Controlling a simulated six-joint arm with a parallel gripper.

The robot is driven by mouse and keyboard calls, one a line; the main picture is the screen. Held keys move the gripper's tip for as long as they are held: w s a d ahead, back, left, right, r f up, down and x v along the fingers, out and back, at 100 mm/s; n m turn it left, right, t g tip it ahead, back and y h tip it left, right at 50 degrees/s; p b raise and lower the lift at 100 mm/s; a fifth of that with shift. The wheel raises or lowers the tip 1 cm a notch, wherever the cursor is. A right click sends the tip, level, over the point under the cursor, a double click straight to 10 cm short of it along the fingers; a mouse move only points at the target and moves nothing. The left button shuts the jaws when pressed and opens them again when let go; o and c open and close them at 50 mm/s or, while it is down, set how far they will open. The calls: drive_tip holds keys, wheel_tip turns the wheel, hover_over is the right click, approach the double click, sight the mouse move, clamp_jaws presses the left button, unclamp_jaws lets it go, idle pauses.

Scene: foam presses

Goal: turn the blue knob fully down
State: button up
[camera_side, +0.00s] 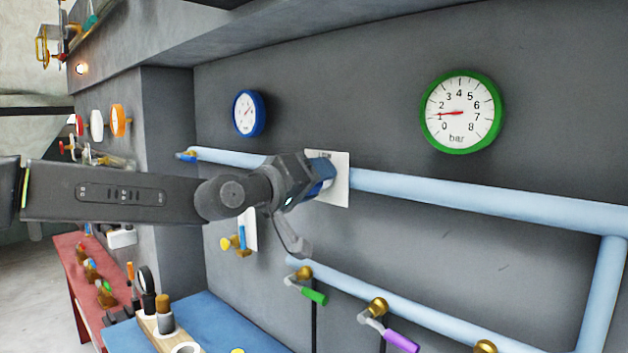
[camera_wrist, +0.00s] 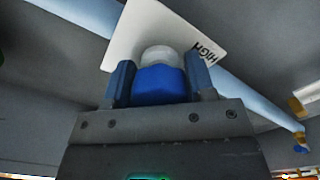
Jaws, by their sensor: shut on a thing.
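The blue knob (camera_wrist: 160,84) sits between the two fingers of my gripper (camera_wrist: 160,80) in the wrist view, with a pale round part just beyond it. A white plate (camera_wrist: 150,25) lies behind it, with the word HIGH at its right side. In the side view my gripper (camera_side: 322,172) reaches the white plate (camera_side: 340,190) on the upper light-blue pipe and is shut on the knob. There the fingers mostly hide the knob. Its pointer or exact angle cannot be made out.
A green-rimmed gauge (camera_side: 462,111) on the wall has its red needle near 1 bar. A blue-rimmed gauge (camera_side: 249,113) hangs further left. Below are a green-handled valve (camera_side: 312,295), a purple-handled valve (camera_side: 400,340) and a lower pipe (camera_side: 430,318). A blue bench (camera_side: 225,325) stands under my arm.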

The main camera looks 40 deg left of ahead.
drive_tip(key=shift+r+n, duration=0.1)
drive_tip(key=shift+n, duration=1.1)
drive_tip(key=o, duration=0.9)
drive_tip(key=shift+o, duration=0.2)
drive_tip(key=s, duration=1.4)
